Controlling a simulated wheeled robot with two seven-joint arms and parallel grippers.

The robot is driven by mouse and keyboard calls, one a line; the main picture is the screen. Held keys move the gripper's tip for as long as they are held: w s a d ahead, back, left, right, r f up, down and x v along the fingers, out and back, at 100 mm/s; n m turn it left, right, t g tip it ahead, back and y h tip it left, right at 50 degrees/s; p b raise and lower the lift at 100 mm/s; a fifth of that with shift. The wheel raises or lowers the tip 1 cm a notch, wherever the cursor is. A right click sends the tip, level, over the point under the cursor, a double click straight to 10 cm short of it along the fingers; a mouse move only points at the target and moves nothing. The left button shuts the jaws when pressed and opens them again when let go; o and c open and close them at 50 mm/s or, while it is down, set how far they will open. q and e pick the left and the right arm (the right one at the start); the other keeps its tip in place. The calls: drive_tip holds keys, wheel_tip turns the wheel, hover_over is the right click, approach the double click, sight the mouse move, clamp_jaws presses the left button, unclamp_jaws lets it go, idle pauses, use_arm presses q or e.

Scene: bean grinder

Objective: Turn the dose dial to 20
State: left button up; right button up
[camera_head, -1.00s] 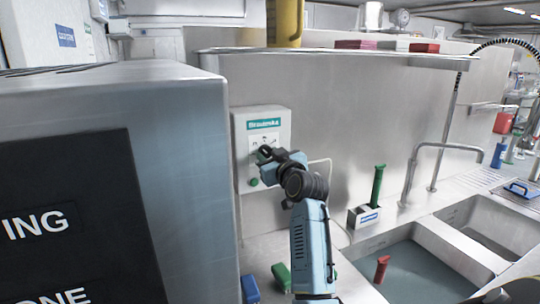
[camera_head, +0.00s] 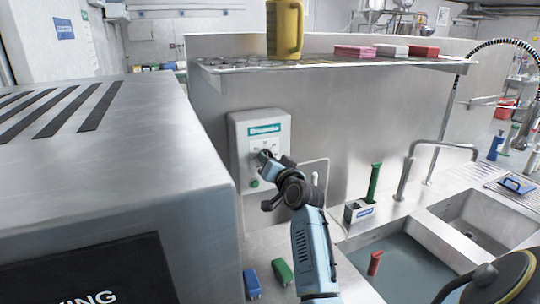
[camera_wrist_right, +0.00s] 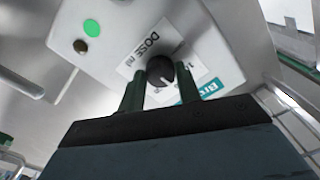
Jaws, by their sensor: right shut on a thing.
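The dispenser box (camera_head: 240,135) is a pale wall unit with a teal name strip, above the counter. Its dark round dose dial (camera_wrist_right: 160,69) shows in the right wrist view, with a small white mark on its rim and a "DOSE ml" label (camera_wrist_right: 143,50) beside it. I cannot read where the dial points. My right gripper (camera_wrist_right: 160,88) has its two green fingers closed on either side of the dial. In the head view my right gripper (camera_head: 268,160) covers most of the dial. A green button (camera_head: 254,183) sits below it. My left gripper is not in view.
A steel shelf (camera_head: 340,62) above holds a yellow jug (camera_head: 285,28) and several small blocks. A large steel cabinet (camera_head: 120,180) stands close on the left. Blue (camera_head: 252,284) and green (camera_head: 283,272) items lie on the counter below. Sinks (camera_head: 395,262) lie to the right.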

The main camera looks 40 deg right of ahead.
drive_tip(key=shift+m+p, duration=0.3)
drive_tip(key=shift+m, duration=0.2)
drive_tip(key=o, duration=1)
drive_tip(key=shift+c, duration=0.2)
drive_tip(key=b+v, duration=0.1)
drive_tip(key=v, duration=1.2)
drive_tip(key=shift+s, duration=0.2)
